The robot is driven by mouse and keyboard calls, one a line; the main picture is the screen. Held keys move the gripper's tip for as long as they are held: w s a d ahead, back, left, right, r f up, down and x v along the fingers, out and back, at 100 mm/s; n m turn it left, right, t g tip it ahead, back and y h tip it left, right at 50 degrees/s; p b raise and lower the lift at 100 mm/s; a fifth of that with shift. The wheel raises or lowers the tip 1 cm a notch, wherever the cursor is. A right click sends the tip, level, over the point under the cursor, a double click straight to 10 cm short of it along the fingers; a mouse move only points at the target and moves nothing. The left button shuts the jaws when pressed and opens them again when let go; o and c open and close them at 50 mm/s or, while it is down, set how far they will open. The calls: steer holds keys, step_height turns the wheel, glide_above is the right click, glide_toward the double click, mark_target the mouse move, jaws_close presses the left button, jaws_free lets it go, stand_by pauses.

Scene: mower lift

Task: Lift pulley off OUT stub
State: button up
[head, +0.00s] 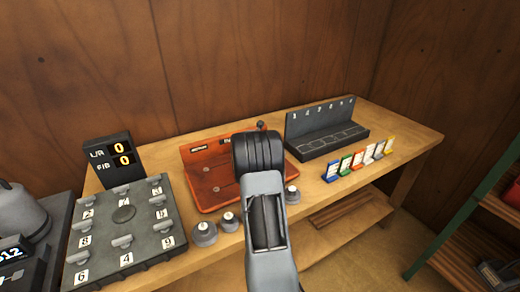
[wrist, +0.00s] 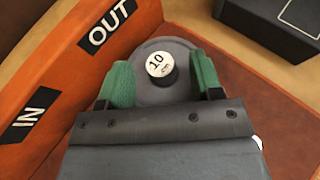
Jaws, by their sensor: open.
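The IN label (wrist: 28,119) is lower left. The OUT stub itself is hidden, apparently under the pulley. My gripper (wrist: 162,68) is open, its green fingers on either side of the knob, over the disc. I cannot tell whether they touch it. In the head view my arm covers the gripper, the pulley and part of the orange stand (head: 206,186).
Loose grey pulleys (head: 204,234) stand on the bench front, one more (head: 292,194) right of my arm. A numbered tray (head: 124,236) and a display reading 0 and 0 (head: 112,160) are left. A dark numbered rack (head: 325,128) and coloured tags (head: 359,162) are right.

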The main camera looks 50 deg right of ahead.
steer(key=shift+w+d+f, duration=0.1)
steer(key=shift+d, duration=0.05)
steer(key=shift+c, duration=0.3)
steer(key=c, duration=0.9)
steer(key=shift+c, duration=0.5)
